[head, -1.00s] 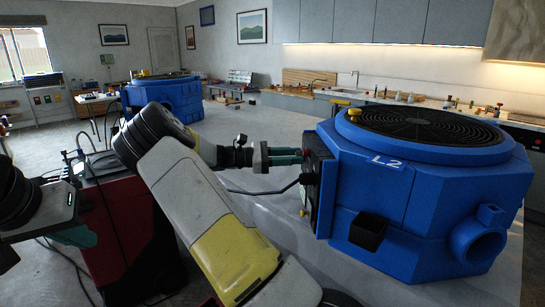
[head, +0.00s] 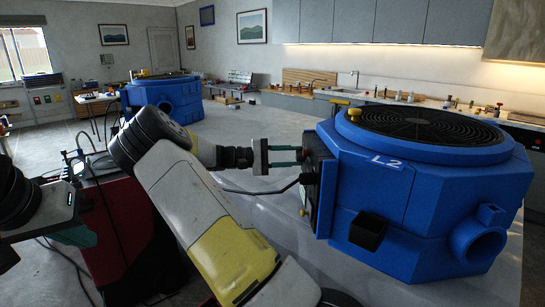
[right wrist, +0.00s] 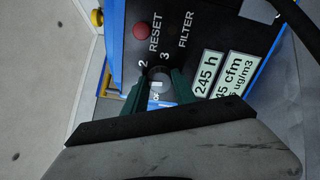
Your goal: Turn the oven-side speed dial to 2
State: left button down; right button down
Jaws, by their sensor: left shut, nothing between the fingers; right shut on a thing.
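A blue air unit labelled L2 (head: 425,200) stands on the counter at the right, with a dark control panel (head: 318,185) on its left side. In the right wrist view the panel (right wrist: 190,15) shows RESET, FILTER and the numbers 2 and 3. A small grey dial (right wrist: 160,74) sits just below those numbers, partly hidden by the fingers; its pointer setting cannot be read surely. My right gripper (head: 299,156) is at the panel, shut on the dial, its fingers (right wrist: 158,92) on either side. My left gripper (head: 75,218) is shut and empty at the far left, away from the unit.
A red button (right wrist: 141,32) lies close to the dial on the panel. A black cable (head: 262,190) runs into the panel below my right gripper. Another blue unit (head: 160,95) stands farther back. A black oven front (head: 528,135) is at the right edge.

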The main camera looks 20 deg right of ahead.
jog(key=shift+m, duration=3.7)
jog(key=c, duration=1)
grip_release()
jog(key=v, duration=0.8)
jog(key=shift+d, duration=0.1)
